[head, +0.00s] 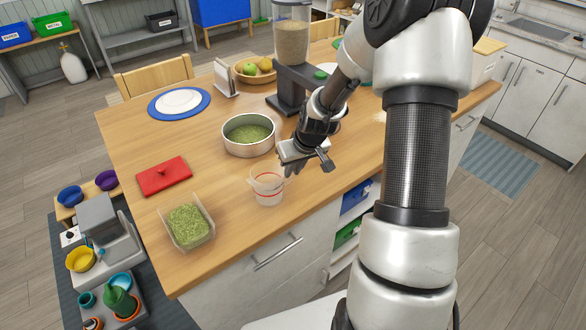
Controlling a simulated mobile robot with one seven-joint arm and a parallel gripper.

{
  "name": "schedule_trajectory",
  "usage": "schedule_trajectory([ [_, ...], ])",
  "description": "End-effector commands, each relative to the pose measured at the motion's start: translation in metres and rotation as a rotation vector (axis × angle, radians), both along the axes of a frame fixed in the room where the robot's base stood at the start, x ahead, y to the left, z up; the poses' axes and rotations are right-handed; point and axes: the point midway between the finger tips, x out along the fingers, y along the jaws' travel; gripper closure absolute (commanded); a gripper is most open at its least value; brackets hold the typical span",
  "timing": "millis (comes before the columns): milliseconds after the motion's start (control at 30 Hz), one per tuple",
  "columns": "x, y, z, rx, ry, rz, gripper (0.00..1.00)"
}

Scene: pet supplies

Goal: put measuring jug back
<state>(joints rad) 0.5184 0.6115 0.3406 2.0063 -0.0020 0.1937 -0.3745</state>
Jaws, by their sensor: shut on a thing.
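The measuring jug (268,197) is a clear, upright cup with red markings near the front edge of the wooden table. My gripper (288,170) is at the jug's upper right side and is shut on it, at its rim or handle. The fingertips are small and partly hidden, so the exact grip point is unclear. I cannot tell whether the jug's base touches the table.
A round metal tin (236,147) of green pellets stands behind the jug. A clear square container (188,241) of green pellets and a red lid (164,177) are to the left. A grain dispenser (291,75) stands behind. The table between jug and red lid is clear.

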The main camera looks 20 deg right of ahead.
Motion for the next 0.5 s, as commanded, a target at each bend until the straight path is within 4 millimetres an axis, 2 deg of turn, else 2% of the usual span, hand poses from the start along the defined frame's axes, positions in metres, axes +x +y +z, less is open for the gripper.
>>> schedule_trajectory([
  [267, 0.0003, -0.0002, -0.0042, 0.000, -0.001, -0.001, 1.00],
  [300, 0.0002, -0.0003, -0.0028, 0.000, -0.001, 0.000, 0.81],
  [367, 0.0001, -0.0004, -0.0026, 0.000, 0.000, -0.001, 0.71],
  [400, 0.0001, -0.0004, -0.0026, 0.000, 0.000, -0.001, 0.68],
  [500, 0.0001, -0.0004, -0.0025, 0.000, 0.000, -0.001, 0.68],
])
